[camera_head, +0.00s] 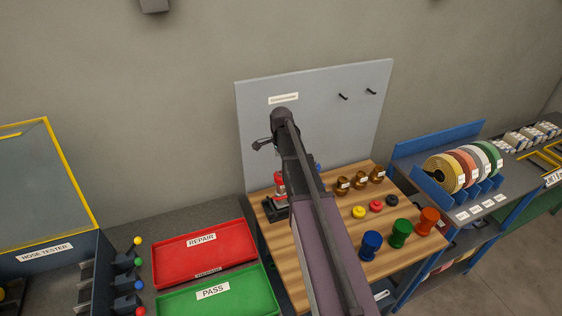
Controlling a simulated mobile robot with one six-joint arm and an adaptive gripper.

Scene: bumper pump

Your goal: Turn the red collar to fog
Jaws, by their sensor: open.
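A small upright red part (280,184), which looks like the red collar, stands at the left end of the wooden bench top, just left of my arm. It rises from a black clamp-like base (275,210). Any setting marks on it are too small to read, and my arm may hide part of its right side.
A grey back panel (325,130) with hooks stands behind the bench. Brass fittings (359,182), small caps (375,206) and coloured spool-like parts (400,233) stand on the right. A red REPAIR tray (205,258) and green PASS tray (245,297) lie left.

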